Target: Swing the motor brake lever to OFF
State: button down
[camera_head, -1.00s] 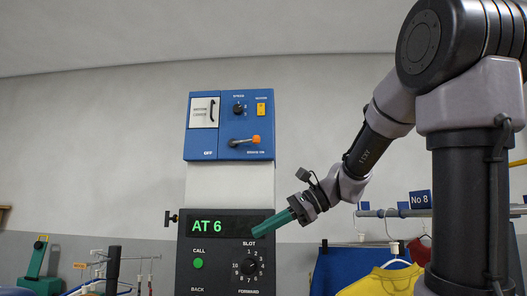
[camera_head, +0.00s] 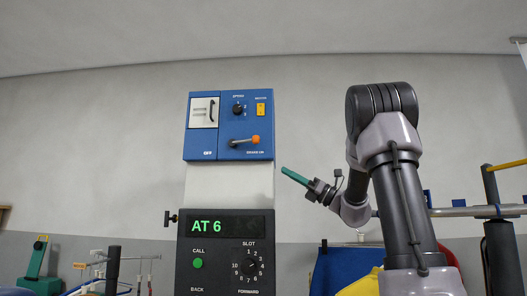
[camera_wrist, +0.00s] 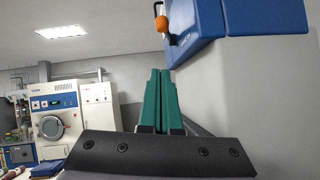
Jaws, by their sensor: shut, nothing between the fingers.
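The lever points right, with the knob above the BRAKE ON label; OFF is printed at the lower left. The orange knob also shows in the wrist view (camera_wrist: 162,24), at the top. My gripper (camera_head: 284,171) has green fingers and is shut and empty. It is to the right of and below the lever, apart from it. In the wrist view the shut fingers (camera_wrist: 160,85) point up, below the blue box.
Below the box, a black panel (camera_head: 225,262) has a green "AT 6" display, a green CALL button and a SLOT dial. The wall around the blue box is clear.

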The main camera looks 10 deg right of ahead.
send_near(255, 143)
jog(key=w+a+f, duration=0.1)
jog(key=a+f, duration=0.1)
jog(key=a, duration=0.2)
jog(key=shift+w+a+r, duration=0.15)
jog(key=shift+w+r, duration=0.15)
jog(key=shift+r, duration=0.5)
jog(key=shift+w+a+r, duration=0.1)
jog(key=shift+w+r, duration=0.2)
jog(key=shift+r, duration=0.45)
jog(key=shift+w+a+r, duration=0.15)
jog(key=shift+w+r, duration=0.15)
jog(key=shift+r, duration=0.5)
jog(key=shift+r, duration=0.1)
jog(key=shift+d+r+h, duration=0.1)
jog(key=shift+r+h, duration=0.2)
